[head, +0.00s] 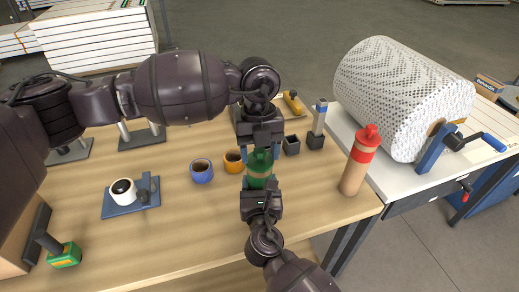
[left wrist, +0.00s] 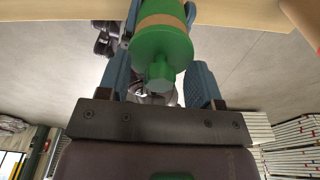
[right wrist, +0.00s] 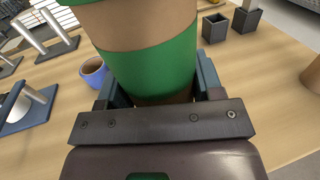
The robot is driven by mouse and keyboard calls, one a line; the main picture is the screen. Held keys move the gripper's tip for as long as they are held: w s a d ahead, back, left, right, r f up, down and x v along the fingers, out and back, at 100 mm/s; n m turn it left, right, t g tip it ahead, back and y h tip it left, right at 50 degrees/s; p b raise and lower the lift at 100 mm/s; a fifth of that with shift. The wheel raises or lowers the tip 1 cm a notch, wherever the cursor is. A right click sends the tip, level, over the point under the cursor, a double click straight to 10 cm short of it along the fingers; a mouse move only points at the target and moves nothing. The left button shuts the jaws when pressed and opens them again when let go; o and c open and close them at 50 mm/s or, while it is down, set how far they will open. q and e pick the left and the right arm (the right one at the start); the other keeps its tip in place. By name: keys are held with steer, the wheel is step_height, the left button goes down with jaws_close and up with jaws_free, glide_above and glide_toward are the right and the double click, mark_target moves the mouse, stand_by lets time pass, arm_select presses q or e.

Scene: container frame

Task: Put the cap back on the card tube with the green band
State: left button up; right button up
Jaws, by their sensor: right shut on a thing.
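The card tube with the green band (right wrist: 150,72) stands upright above the table, held by my right gripper (head: 259,187), whose fingers are closed on its lower part. It also shows in the head view (head: 259,172). The green cap (left wrist: 162,47), with a round knob, sits at the tube's top end with card directly beyond its rim. I see no gap there, but cannot tell how firmly it sits. My left gripper (left wrist: 162,85) is above the tube, its fingers apart on both sides of the cap. In the head view the left gripper (head: 262,148) partly hides the cap.
A card tube with red band and red cap (head: 359,160) stands at the table's right edge. A blue mug (head: 202,172), an orange mug (head: 234,161) and dark square holders (head: 291,146) stand near my grippers. The front middle table is clear.

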arm_select(q)
step_height(320, 180, up, 12)
steer(key=w, duration=0.1)
steer(key=shift+w+a, duration=0.15)
steer(key=shift+w, duration=0.1)
stand_by(0.5)
arm_select(e)
steer(key=o, duration=1.4)
steer(key=shift+c, duration=0.2)
arm_select(q)
steer(key=shift+f+b, duration=0.3)
steer(key=shift+f, duration=0.05)
arm_select(e)
steer(key=s, duration=1.1)
steer(key=shift+d, duration=0.3)
steer(key=shift+w, duration=0.1)
